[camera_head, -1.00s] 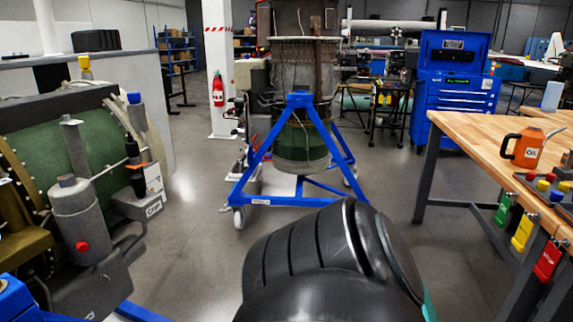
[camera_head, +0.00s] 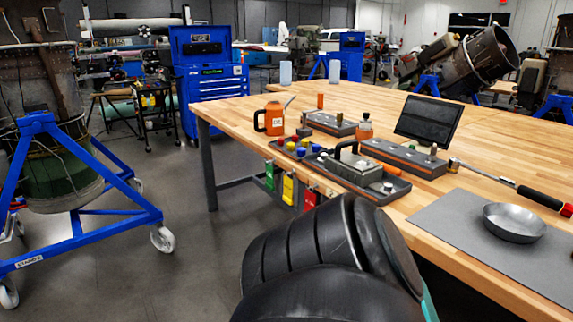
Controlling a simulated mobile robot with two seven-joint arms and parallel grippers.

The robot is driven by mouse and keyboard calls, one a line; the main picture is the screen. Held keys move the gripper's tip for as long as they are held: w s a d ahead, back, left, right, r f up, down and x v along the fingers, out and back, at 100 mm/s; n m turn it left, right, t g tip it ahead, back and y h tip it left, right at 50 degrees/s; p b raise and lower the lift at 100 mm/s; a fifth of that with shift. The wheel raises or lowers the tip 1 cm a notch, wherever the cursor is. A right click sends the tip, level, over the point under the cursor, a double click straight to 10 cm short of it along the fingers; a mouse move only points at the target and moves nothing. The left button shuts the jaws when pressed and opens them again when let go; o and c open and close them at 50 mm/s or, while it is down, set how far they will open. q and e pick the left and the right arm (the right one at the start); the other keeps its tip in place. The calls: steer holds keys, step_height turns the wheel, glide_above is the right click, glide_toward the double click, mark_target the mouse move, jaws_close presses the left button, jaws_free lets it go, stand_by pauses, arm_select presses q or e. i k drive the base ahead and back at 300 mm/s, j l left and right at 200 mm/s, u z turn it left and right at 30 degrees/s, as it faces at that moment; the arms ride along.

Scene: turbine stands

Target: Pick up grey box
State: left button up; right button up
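A small grey box (camera_head: 352,168) with a dark handle on top rests in a dark tray (camera_head: 397,188) near the front edge of the wooden workbench (camera_head: 232,112). I cannot tell for sure that this is the box the task names. Two long grey blocks with orange strips, one farther back (camera_head: 330,125) and one nearer (camera_head: 403,157), lie behind it. Neither of my grippers shows. A black arm part of mine fills the lower middle of the view, apart from the box.
An orange oil can (camera_head: 270,119) and several coloured caps stand left of the box. A black screen (camera_head: 428,120), a metal bowl (camera_head: 514,222) and a torque wrench (camera_head: 512,185) are to the right. A blue turbine stand (camera_head: 85,218) is at left, with clear floor between.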

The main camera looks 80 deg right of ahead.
mark_target(344, 164)
steer(key=z, duration=3.05)
steer(key=i+j+z, duration=0.1)
steer(key=i+j, duration=0.45)
steer(key=j, duration=0.25)
steer(key=i+j+z, duration=0.15)
steer(key=i+j, duration=0.15)
steer(key=j, duration=0.15)
steer(key=i+j, duration=0.25)
steer(key=j, duration=0.2)
steer(key=z, duration=0.05)
